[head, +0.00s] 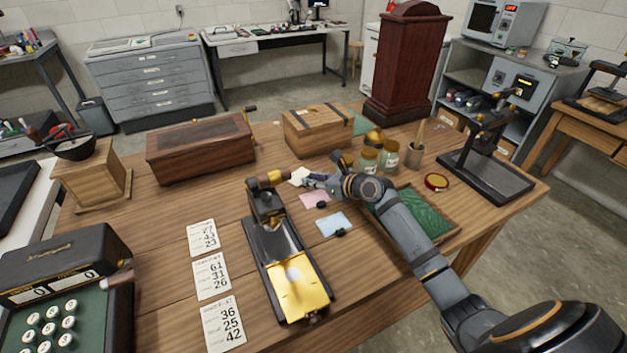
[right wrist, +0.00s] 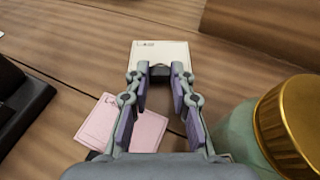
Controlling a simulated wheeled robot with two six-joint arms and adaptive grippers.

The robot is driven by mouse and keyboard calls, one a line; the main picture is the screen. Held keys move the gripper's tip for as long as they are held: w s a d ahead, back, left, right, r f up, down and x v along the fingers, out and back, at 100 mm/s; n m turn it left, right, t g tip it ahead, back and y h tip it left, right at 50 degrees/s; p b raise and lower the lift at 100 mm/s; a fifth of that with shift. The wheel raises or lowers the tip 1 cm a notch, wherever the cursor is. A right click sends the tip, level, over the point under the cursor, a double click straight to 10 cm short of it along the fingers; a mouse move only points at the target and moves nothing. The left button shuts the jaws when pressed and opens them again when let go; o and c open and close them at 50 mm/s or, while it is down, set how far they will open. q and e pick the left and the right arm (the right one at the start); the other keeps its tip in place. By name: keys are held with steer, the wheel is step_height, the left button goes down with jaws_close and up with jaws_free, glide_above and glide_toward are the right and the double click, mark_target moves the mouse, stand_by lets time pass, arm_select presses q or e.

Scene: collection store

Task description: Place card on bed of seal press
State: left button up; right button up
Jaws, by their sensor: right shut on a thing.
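My right gripper (head: 309,180) is shut on a small off-white card (head: 298,176), just right of the seal press's wooden handle. In the right wrist view the card (right wrist: 160,52) shows beyond the fingertips (right wrist: 160,72), with small dark print along its far edge. The seal press (head: 265,200) stands mid-table, with a dark frame and a long bed (head: 298,292) ending in a bright brass plate. No card shows on the plate. A pink card (head: 315,200) and a blue card (head: 333,223) lie on the table right of the press.
Printed number sheets (head: 211,276) lie left of the press. Glass jars (head: 388,158) with brass lids and a green-lined tray (head: 425,212) are close to my right arm. A wooden box (head: 318,130) and a dark wooden chest (head: 200,147) stand behind.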

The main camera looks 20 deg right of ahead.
steer(key=o, duration=0.5)
steer(key=shift+f, duration=0.15)
steer(key=shift+s+d+r, duration=0.15)
steer(key=shift+s+r, duration=0.15)
steer(key=p+v, duration=0.3)
steer(key=v, duration=0.7)
steer(key=shift+r, duration=0.1)
steer(key=shift+s+d+r+p, duration=0.2)
steer(key=shift+s+r+p, duration=0.05)
steer(key=shift+s+p, duration=0.25)
